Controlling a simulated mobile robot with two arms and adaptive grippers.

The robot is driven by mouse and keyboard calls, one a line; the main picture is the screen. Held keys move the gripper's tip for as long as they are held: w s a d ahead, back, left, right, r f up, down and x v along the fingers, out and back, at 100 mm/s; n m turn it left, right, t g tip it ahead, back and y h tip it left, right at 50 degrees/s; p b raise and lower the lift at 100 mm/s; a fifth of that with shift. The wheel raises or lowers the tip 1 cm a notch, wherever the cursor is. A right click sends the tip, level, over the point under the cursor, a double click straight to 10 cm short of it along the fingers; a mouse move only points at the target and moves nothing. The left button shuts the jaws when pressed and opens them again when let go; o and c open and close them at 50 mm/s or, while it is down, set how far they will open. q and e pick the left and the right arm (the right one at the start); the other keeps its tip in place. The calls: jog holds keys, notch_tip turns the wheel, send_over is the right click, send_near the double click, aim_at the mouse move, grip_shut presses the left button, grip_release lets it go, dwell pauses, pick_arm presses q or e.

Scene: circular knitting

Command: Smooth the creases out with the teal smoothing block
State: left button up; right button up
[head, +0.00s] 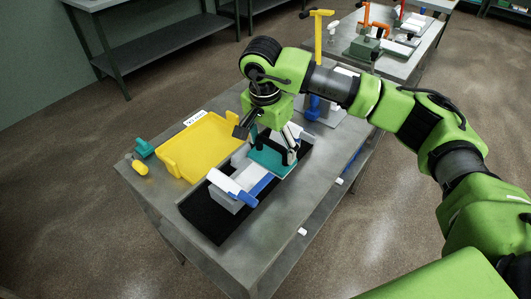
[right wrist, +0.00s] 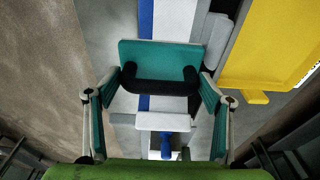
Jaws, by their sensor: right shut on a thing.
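The teal smoothing block (head: 269,163) is a flat teal plate with a black handle. It lies over the white fabric with a blue stripe (right wrist: 146,22). The block also shows in the right wrist view (right wrist: 205,52). My right gripper (right wrist: 160,85) is shut on its black handle, one finger at each end. In the head view, gripper and arm hide part of the block and fabric. I cannot tell whether the plate touches the fabric, and I cannot make out any creases. My left gripper is not in view.
A yellow tray (head: 199,147) is to the left. A teal item (head: 144,148) and a yellow-handled tool (head: 139,167) lie near the table's left edge.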

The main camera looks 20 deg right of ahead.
jog(key=shift+w+d, duration=0.3)
jog(key=shift+d, duration=0.15)
jog(key=shift+a, duration=0.1)
jog(key=shift+s+a+f, duration=0.1)
jog(key=shift+s+a, duration=0.65)
jog(key=shift+a, duration=0.3)
jog(key=shift+s+a+f, duration=0.1)
jog(key=shift+s+a, duration=0.65)
jog(key=shift+a, duration=0.25)
jog(key=shift+d, duration=0.1)
